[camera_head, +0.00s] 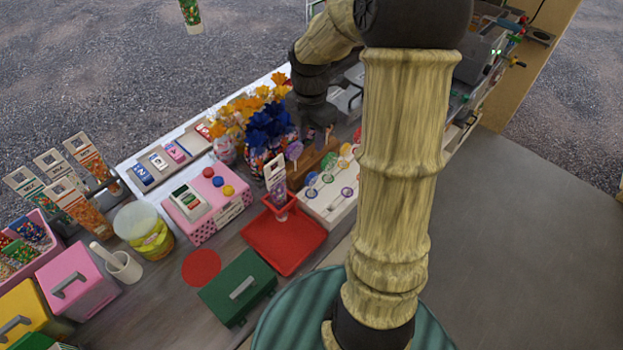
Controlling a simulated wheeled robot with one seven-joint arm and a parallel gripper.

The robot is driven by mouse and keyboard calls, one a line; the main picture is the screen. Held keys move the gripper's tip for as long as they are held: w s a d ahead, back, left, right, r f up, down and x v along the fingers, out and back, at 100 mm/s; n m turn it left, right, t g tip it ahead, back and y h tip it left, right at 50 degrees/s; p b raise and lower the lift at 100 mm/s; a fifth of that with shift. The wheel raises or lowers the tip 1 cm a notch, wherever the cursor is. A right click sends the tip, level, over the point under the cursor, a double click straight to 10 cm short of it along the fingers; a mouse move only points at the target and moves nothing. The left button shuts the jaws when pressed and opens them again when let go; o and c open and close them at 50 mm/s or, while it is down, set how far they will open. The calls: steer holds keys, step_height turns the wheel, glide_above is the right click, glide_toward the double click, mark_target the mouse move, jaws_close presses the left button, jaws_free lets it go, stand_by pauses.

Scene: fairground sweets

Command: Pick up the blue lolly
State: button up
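Small round lollies stand in and around a white rack to the left of my arm. A bluish-purple lolly (312,178) is at the rack's left end and a purple one (347,192) is at its front. Another purple lolly (294,150) stands by a brown wooden block. I cannot tell for certain which one is the blue lolly; my arm may hide more. My gripper (319,132) points down behind the wooden block, near the lollies. Its fingers are small and partly hidden, so whether it is open or holds anything is unclear.
Blue and orange flower-like bunches (266,124) stand close left of my gripper. A red tray (284,246), a green box (238,288) and a pink box (207,218) lie nearer. My forearm blocks the view of the counter's right part.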

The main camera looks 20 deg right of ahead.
mark_target(312, 174)
step_height(312, 174, down, 12)
steer(key=shift+f+p, duration=0.15)
steer(key=shift+p, duration=0.5)
steer(key=shift+f, duration=0.1)
steer(key=shift+w+d+f+p, duration=0.1)
steer(key=shift+f+p, duration=0.35)
steer(key=shift+f, duration=0.8)
steer(key=shift+w+d+f+p, duration=0.1)
steer(key=shift+f+p, duration=0.3)
steer(key=shift+f, duration=0.85)
jaws_close()
